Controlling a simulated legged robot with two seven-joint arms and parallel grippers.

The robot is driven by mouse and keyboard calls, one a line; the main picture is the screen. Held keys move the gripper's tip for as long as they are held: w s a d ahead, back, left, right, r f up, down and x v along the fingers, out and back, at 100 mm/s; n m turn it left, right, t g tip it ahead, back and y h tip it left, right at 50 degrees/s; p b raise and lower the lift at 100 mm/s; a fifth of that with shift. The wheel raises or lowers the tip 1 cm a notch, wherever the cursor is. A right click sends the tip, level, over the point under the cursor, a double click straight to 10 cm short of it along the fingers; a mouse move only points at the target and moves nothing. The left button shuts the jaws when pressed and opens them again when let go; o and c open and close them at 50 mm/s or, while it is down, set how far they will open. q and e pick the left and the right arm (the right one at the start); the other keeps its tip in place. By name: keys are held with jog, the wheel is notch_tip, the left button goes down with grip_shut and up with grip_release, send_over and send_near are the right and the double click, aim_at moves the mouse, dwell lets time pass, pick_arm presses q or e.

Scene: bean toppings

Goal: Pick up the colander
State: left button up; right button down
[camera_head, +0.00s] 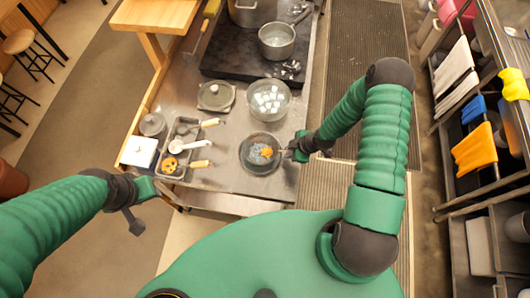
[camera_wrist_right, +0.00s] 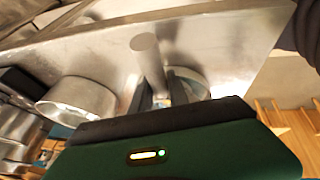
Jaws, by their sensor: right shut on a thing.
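A round, dark, shallow vessel (camera_head: 250,165), which I take to be the colander, is at the front right of the steel counter. Orange and bluish bits show inside it. My right gripper (camera_head: 296,150) is at its right side, shut on its handle. In the right wrist view a grey cylindrical handle (camera_wrist_right: 146,50) runs between the fingers (camera_wrist_right: 163,98), with a round metal rim (camera_wrist_right: 195,82) behind. I cannot tell whether the vessel is lifted. My left gripper (camera_head: 137,215) is empty, off the counter's front left; its finger opening is unclear.
A bowl with white cubes (camera_head: 287,103) stands just behind the vessel. A lidded pan (camera_head: 216,96) and a metal tray (camera_head: 177,147) with toppings and ladles are to the left. Pots (camera_head: 276,42) stand on the dark stove behind. A shelf rack (camera_head: 462,120) is at right.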

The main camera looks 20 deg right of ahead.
jog(key=shift+a, duration=0.15)
jog(key=shift+w+r+b, duration=0.1)
jog(key=shift+r+b, duration=0.35)
jog(key=shift+r, duration=0.15)
notch_tip(320, 180, up, 2)
jog(key=shift+r+b, duration=0.1)
jog(key=shift+b, duration=0.45)
jog(key=s+a+r, duration=0.1)
jog(key=s+a, duration=0.9)
jog(key=s, duration=0.2)
jog(key=shift+s+a+r+p, duration=0.15)
jog(key=shift+r+p, duration=0.15)
